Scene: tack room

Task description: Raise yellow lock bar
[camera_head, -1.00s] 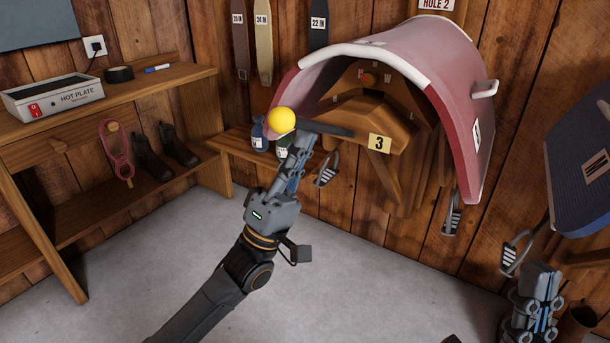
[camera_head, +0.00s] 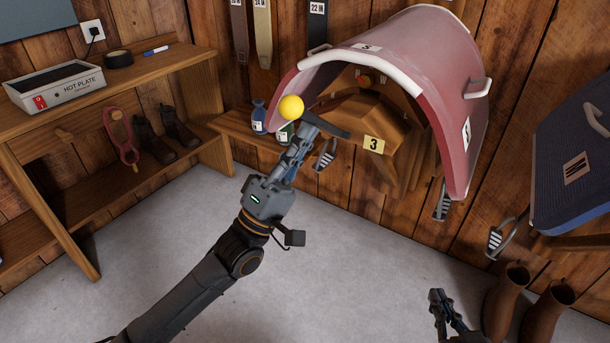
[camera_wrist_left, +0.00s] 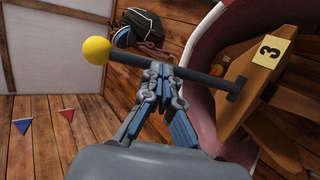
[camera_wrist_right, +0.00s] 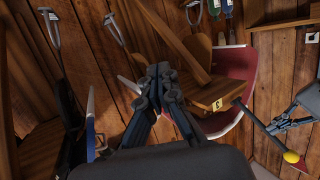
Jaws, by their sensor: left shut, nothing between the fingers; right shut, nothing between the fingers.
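The lock bar (camera_head: 330,129) is a dark rod with a yellow ball (camera_head: 291,107) at its left end. It slopes down from the ball toward the wooden saddle rack marked 3 (camera_head: 374,145). My left gripper (camera_head: 305,130) is shut, with its tips at the underside of the bar near the ball. In the left wrist view, the bar (camera_wrist_left: 205,77) crosses just beyond the closed fingertips (camera_wrist_left: 162,68); it is not between them. My right gripper (camera_head: 436,293) is shut and empty, low and away from the bar; its closed tips show in the right wrist view (camera_wrist_right: 158,70).
A red saddle (camera_head: 445,60) arches over the rack, with a stirrup (camera_head: 325,158) hanging near my left gripper. A wooden bench (camera_head: 190,60) with a hot plate (camera_head: 60,88) is at left. The middle floor is clear.

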